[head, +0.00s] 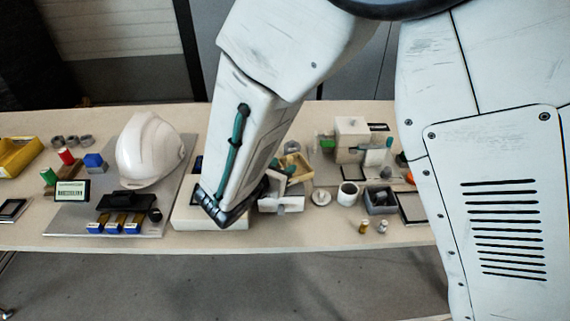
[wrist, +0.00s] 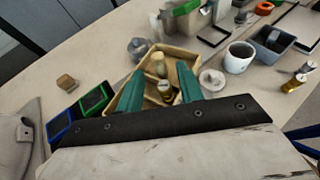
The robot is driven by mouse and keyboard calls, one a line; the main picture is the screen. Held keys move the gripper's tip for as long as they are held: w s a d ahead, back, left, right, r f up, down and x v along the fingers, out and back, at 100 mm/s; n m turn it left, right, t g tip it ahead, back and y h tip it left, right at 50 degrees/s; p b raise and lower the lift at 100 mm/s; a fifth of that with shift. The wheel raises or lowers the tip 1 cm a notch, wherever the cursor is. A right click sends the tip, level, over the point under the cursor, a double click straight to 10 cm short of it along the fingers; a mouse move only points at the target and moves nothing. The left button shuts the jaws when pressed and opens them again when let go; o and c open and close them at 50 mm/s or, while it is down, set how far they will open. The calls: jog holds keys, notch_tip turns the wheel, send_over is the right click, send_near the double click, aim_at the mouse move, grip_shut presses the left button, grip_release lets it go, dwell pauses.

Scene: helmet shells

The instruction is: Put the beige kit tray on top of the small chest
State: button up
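The beige kit tray (wrist: 176,52) is in the upper middle of the wrist view, with small bottles (wrist: 160,64) standing in it. In the head view the tray (head: 300,161) shows just right of my forearm, partly hidden. My gripper (wrist: 160,86) has its two teal fingers spread apart over the near part of the tray, with a bottle between them. I cannot tell whether the fingers touch the tray. A pale boxy block with a knob on top (head: 352,133), perhaps the small chest, stands behind and right of the tray.
A white helmet shell (head: 148,150) sits on a grey board at left. A white mug (head: 347,194) and a grey bin (head: 380,200) stand right of the tray. A low white box (head: 193,217) lies under my forearm. The table's front edge is fairly clear.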

jog(key=v, duration=0.8)
jog(key=shift+s+a, duration=0.2)
jog(key=shift+s, duration=0.05)
jog(key=s+d+r+m+g, duration=0.1)
jog(key=d+r+m+g, duration=0.25)
jog(key=d, duration=0.35)
jog(key=s+d+r+m+g+h, duration=0.1)
jog(key=d+r+m+g, duration=0.1)
jog(key=d+m, duration=0.4)
jog(key=s+d+r+m+g, duration=0.1)
jog(key=d+r+m+g, duration=0.25)
jog(key=d, duration=0.45)
jog(key=s+d+r+m+y, duration=0.2)
jog(key=s+d+m+y, duration=0.1)
jog(key=s+m, duration=0.4)
jog(key=s+d+r+m+y, duration=0.2)
jog(key=s+d+m+y, duration=0.2)
jog(key=s+m, duration=0.4)
jog(key=shift+s+d+r+m+g+y, duration=0.3)
jog(key=shift+r+m+g+y, duration=0.1)
jog(key=shift+m+y, duration=0.25)
